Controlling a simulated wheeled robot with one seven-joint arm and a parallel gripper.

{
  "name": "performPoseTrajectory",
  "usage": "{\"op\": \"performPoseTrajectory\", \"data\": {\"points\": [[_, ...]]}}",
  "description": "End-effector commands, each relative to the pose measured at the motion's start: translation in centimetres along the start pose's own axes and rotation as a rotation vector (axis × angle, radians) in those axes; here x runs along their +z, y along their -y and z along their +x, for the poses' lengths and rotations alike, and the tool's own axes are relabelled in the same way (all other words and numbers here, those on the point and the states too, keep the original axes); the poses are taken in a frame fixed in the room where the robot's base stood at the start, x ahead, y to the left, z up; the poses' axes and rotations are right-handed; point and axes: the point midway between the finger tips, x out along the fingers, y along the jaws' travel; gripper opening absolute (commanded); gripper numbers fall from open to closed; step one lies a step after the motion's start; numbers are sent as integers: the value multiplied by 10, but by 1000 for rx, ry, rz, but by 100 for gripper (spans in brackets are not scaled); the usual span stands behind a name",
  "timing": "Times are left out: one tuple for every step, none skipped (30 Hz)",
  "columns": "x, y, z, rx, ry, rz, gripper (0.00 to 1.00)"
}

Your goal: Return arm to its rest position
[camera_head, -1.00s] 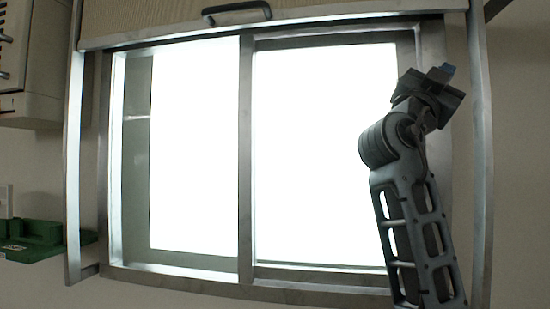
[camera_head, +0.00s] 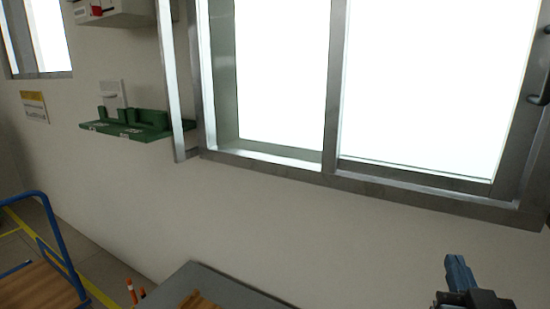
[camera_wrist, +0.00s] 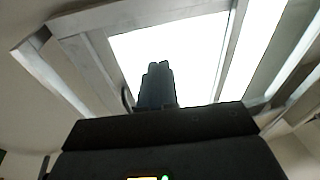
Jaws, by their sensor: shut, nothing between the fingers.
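My gripper (camera_head: 458,268) shows at the lower right of the head view, its bluish fingers pointing up in front of the wall below the window. Most of my arm is out of that view. In the wrist view my gripper (camera_wrist: 157,70) is shut, the two fingers together with nothing between them. Behind the fingers in the wrist view is the bright window. The fingers touch nothing that I can see.
A metal-framed window (camera_head: 330,180) fills the upper right. A green wall shelf (camera_head: 126,128) is left of it. Below are a grey table edge (camera_head: 205,280), partly cut off, and a blue-railed cart (camera_head: 58,240). Orange-banded posts (camera_head: 131,290) stand beside the table.

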Motion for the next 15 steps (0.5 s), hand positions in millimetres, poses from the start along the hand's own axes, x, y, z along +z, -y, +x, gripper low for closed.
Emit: {"op": "performPoseTrajectory", "data": {"points": [[17,4,-22,-32,35,-4,0],[24,6,-34,-51,49,-7,0],[33,8,-50,-76,70,-8,0],[40,10,-62,-94,85,-8,0],[45,11,-74,-111,98,-9,0],[52,12,-89,-133,116,-8,0],[57,13,-101,-149,129,-10,0],[61,13,-113,-164,143,-8,0],[66,14,-130,-183,159,-7,0],[70,14,-142,-197,172,-8,0],[72,14,-154,-211,184,-6,0],[75,13,-170,-229,199,-4,0],[77,12,-181,-241,211,-2,0],[78,12,-193,-253,222,-1,0],[80,10,-209,-267,237,0,0]]}}
